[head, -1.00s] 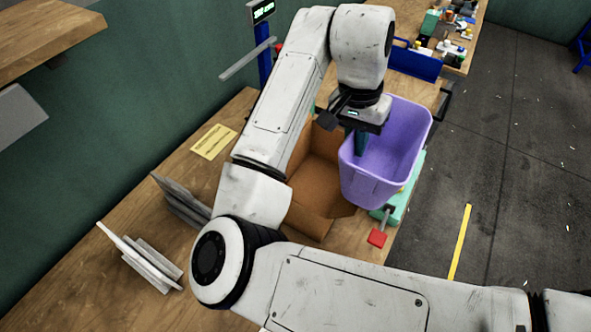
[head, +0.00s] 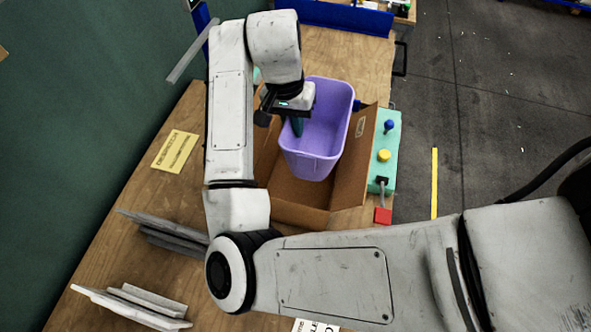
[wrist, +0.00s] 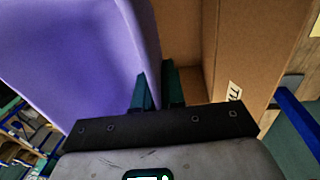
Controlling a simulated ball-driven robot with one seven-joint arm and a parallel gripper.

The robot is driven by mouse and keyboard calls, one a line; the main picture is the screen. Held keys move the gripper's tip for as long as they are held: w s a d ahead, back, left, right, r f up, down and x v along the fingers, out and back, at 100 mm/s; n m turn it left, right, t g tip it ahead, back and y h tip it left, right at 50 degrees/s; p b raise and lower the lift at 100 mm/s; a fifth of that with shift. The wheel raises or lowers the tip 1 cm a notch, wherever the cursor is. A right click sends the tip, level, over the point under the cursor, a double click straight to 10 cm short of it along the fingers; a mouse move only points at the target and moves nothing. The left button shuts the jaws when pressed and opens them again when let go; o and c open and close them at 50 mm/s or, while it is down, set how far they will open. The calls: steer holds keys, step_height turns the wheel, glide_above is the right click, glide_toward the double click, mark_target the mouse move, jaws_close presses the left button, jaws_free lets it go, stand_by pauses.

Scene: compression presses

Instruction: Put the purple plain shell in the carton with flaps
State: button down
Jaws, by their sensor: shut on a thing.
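The purple plain shell (head: 318,135) is an open, tub-like box. My gripper (head: 297,126) is shut on its left wall, with one finger inside the shell. The wrist view also shows my gripper (wrist: 158,90) with the shell's wall (wrist: 80,60) at its fingers. The carton with flaps (head: 300,195) is an open brown cardboard box on the bench. The shell is over the carton's opening in the head view; its underside is hidden, so its height there cannot be told. The carton's wall (wrist: 265,50) is right of my fingers in the wrist view.
A teal control box (head: 392,140) with blue and yellow knobs and a red-ended lever (head: 382,214) stands right of the carton. A yellow label (head: 175,151) and grey plates (head: 165,232) lie on the wooden bench (head: 130,200) to the left. A blue bin edge (head: 345,17) is behind.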

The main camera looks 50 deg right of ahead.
steer(key=shift+f+b, duration=1.4)
steer(key=shift+f, duration=6.55)
steer(key=shift+f, duration=0.1)
steer(key=c, duration=1.7)
jaws_free()
steer(key=shift+f, duration=0.1)
steer(key=o, duration=0.5)
steer(key=shift+w+a+r+p, duration=0.1)
steer(key=shift+w+r+p, duration=0.2)
steer(key=shift+r, duration=1.75)
steer(key=shift+w+a+r+p, duration=0.15)
steer(key=shift+r+p, duration=0.2)
steer(key=shift+r, duration=1.7)
steer(key=shift+w+a+r+p, duration=0.1)
steer(key=shift+w+r+p, duration=0.2)
steer(key=shift+r, duration=1.75)
